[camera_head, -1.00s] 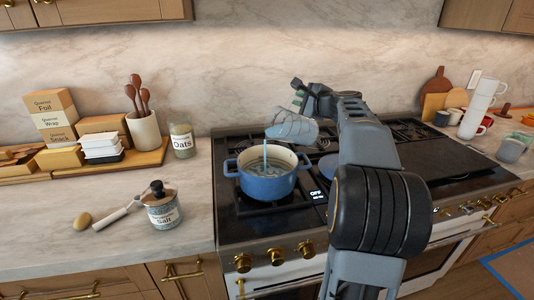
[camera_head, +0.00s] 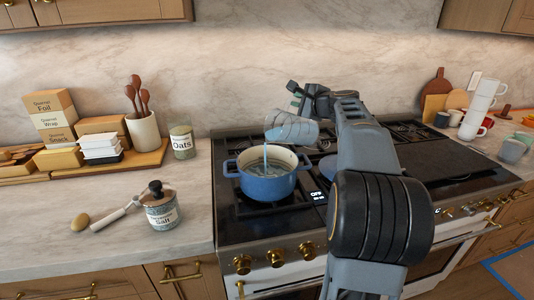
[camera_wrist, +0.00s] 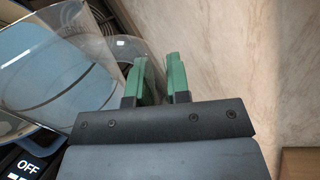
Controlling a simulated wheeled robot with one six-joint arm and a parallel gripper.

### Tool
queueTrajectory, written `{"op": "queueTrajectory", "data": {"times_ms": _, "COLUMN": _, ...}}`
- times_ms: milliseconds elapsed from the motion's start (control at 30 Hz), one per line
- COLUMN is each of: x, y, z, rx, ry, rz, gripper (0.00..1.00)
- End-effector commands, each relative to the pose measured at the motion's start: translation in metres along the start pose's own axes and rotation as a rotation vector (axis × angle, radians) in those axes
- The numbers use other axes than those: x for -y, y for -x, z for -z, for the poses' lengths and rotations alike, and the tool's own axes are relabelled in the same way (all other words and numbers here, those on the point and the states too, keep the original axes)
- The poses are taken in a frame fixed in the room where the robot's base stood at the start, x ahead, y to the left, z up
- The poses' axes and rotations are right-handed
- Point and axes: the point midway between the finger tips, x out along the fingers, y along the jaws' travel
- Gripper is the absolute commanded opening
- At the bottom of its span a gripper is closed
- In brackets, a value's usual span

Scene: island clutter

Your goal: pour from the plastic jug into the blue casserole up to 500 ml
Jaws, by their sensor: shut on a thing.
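The clear plastic jug (camera_head: 296,131) is held tilted over the stove, its mouth toward the left. A thin pale blue stream falls from its lip into the blue casserole (camera_head: 267,188), which stands uncovered on a left burner. Bluish liquid shows inside the casserole; its level against any mark cannot be read. My gripper (camera_head: 297,103) is at the jug's upper side. In the wrist view my gripper (camera_wrist: 161,74) has green fingers shut on the jug, apparently at its handle. The jug's clear wall (camera_wrist: 112,28) and blue liquid fill the left; the grip itself is partly hidden.
An oats jar (camera_head: 182,142) stands behind. Stacked white cups (camera_head: 478,108) are at the right. My arm covers part of the stove.

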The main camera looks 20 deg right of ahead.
Motion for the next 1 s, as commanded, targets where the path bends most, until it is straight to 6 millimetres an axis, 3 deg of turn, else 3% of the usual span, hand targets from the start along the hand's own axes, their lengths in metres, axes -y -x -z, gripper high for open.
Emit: {"op": "queueTrajectory", "data": {"times_ms": 1000, "x": -0.0018, "y": 0.0, "z": -0.0057, "rx": -0.01, "ry": 0.053, "rz": 0.003, "gripper": 0.0}}
